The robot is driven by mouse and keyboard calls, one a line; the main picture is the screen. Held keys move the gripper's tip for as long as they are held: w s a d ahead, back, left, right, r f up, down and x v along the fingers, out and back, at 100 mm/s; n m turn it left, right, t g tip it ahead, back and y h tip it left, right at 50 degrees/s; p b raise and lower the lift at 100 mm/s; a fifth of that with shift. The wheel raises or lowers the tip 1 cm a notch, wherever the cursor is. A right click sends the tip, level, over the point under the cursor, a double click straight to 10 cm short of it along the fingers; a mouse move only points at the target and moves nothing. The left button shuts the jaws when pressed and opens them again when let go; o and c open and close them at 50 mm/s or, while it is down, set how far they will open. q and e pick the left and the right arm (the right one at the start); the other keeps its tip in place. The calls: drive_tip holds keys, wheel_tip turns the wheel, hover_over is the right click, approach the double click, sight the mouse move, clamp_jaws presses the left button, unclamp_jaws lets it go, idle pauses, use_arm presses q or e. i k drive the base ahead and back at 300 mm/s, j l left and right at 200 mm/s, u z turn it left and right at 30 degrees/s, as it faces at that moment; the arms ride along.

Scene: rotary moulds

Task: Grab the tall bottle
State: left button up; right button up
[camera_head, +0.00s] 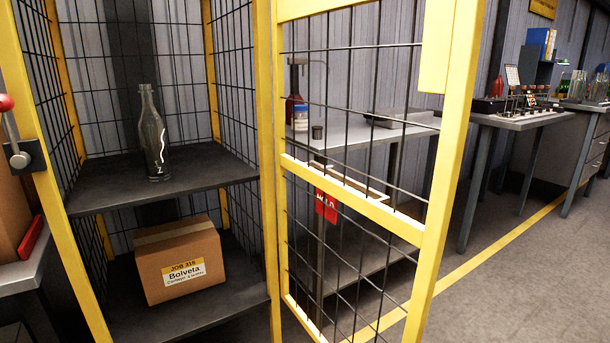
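A tall clear glass bottle (154,138) stands upright on the dark upper shelf (95,188) of a yellow-framed wire cage. Neither of my grippers shows in the head view.
The yellow mesh door (432,200) stands swung open to the right of the cage. A cardboard box (182,268) labelled Bolveta sits on the lower shelf. A grey table (360,133) is behind the door. Other benches stand at far right; the floor (520,270) there is clear.

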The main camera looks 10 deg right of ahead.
sight(151, 135)
drive_tip(key=i+l+u, duration=0.1)
drive_tip(key=l+u, duration=1)
drive_tip(key=l, duration=0.7)
drive_tip(key=k+l+u, duration=0.15)
drive_tip(key=l, duration=0.65)
drive_tip(key=j, duration=0.75)
drive_tip(key=i+j+u, duration=0.45)
drive_tip(key=i+j, duration=0.55)
drive_tip(key=j, duration=0.1)
